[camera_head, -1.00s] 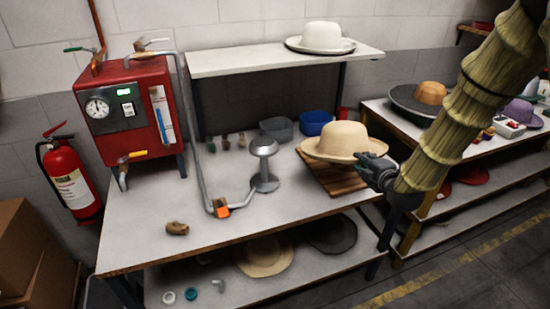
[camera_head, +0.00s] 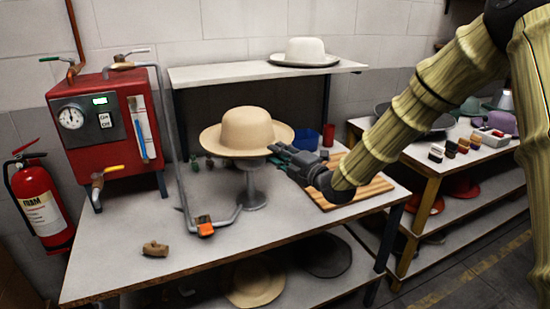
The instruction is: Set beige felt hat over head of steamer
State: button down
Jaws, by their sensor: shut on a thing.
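The beige felt hat (camera_head: 247,131) is level over the steamer, its brim hiding the steamer's metal head. The steamer's stand (camera_head: 252,187) shows below the brim, upright on the table. I cannot tell whether the hat rests on the head or is a little above it. My gripper (camera_head: 283,158) is shut on the right side of the hat's brim, coming in from the right. The fingertips are partly hidden by the brim.
The red boiler (camera_head: 102,130) stands at the left, its pipe running to the steamer. A shelf (camera_head: 215,74) behind holds a white hat (camera_head: 305,52). An orange valve (camera_head: 205,226) and a brown object (camera_head: 155,248) are in front.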

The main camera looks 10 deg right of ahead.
notch_tip(320, 180, down, 14)
jog(key=b, duration=0.8)
jog(key=shift+r, duration=0.2)
dwell(0.9)
jog(key=shift+f+b, duration=0.5)
jog(key=shift+f, duration=0.05)
dwell(0.9)
jog(key=c, duration=1.1)
grip_release()
jog(key=shift+c, duration=0.2)
jog(key=v, duration=1.2)
